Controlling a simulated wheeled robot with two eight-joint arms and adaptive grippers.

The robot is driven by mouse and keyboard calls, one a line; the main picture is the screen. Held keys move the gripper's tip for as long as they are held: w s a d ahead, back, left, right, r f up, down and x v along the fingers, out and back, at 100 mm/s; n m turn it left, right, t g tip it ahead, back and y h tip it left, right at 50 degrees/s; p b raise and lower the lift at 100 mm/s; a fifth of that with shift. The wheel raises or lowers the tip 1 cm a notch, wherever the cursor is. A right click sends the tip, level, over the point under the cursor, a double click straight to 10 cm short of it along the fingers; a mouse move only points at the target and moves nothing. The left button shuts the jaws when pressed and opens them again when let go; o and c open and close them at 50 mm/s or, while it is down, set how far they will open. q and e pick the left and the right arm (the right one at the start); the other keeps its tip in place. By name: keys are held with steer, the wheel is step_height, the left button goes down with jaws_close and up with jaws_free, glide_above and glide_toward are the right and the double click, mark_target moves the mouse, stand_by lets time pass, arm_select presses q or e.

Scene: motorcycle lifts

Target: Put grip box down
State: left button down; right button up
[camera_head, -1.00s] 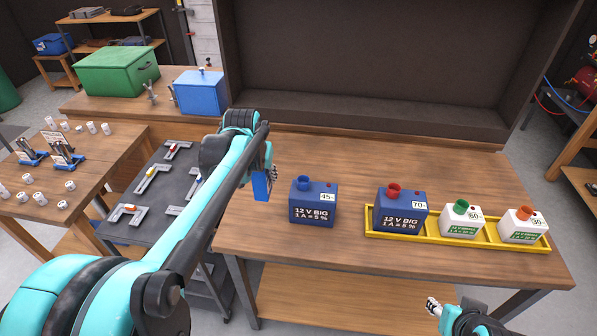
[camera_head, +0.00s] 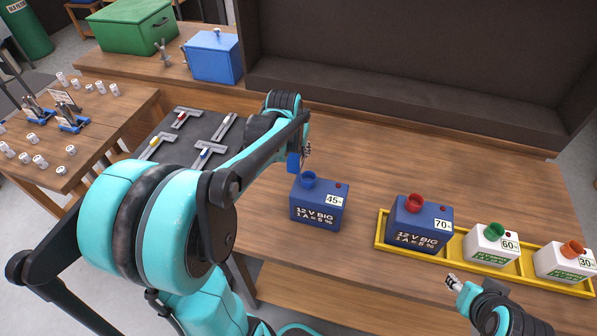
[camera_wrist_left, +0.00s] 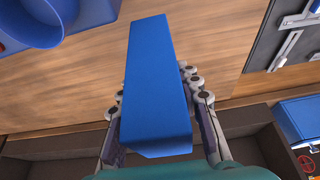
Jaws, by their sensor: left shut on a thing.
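The grip box is a plain blue oblong block, seen in the left wrist view (camera_wrist_left: 152,80) between my two finger pads. My left gripper (camera_head: 301,152) is shut on it. In the head view a small part of the grip box (camera_head: 293,161) shows just behind a blue battery box (camera_head: 318,207) labelled 45, with a blue cup on top. The grip box appears held above the wooden bench (camera_head: 400,160); I cannot tell the exact gap. My right gripper (camera_head: 453,281) is near the bench's front edge, apart from everything; its fingers are too small to judge.
A yellow tray (camera_head: 456,250) on the right holds a blue box labelled 70 and two white boxes. A blue case (camera_head: 213,57) stands at the back. Bench middle is clear.

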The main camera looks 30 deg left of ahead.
arm_select(q)
step_height(320, 180, down, 9)
steer(key=shift+b, duration=1.2)
steer(key=shift+f, duration=0.1)
steer(key=c, duration=1.1)
jaws_free()
steer(key=shift+o, duration=0.2)
